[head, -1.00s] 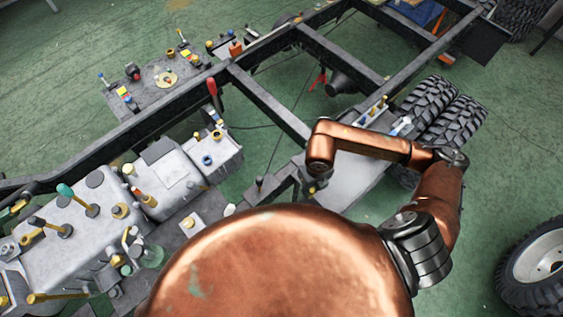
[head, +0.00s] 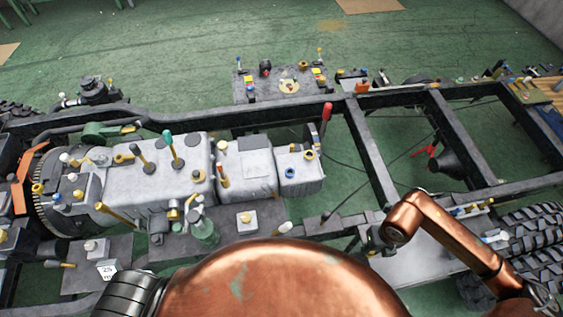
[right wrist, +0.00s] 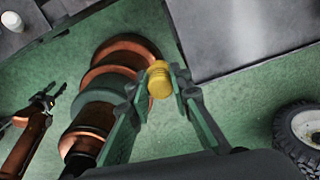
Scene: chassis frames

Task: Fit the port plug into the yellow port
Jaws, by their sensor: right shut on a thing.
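My right gripper (right wrist: 160,76) is shut on a round yellow plug (right wrist: 159,80) in the right wrist view, held between its two green-grey fingertips. In the head view my right arm is at the lower right; its gripper is mostly hidden under the copper link. A yellow ring-shaped port (head: 309,155) is on top of the grey box, beside a blue ring (head: 289,172). The held plug is apart from this port. My left gripper (right wrist: 50,95) is small at the left of the right wrist view; I cannot tell its opening. It is out of the head view.
The dark chassis frame (head: 360,150) crosses the head view. A red-handled lever (head: 326,120) rises beside the grey box. Several knobs and levers stand on the grey gearbox (head: 185,175). Tyres (head: 535,240) are at the right.

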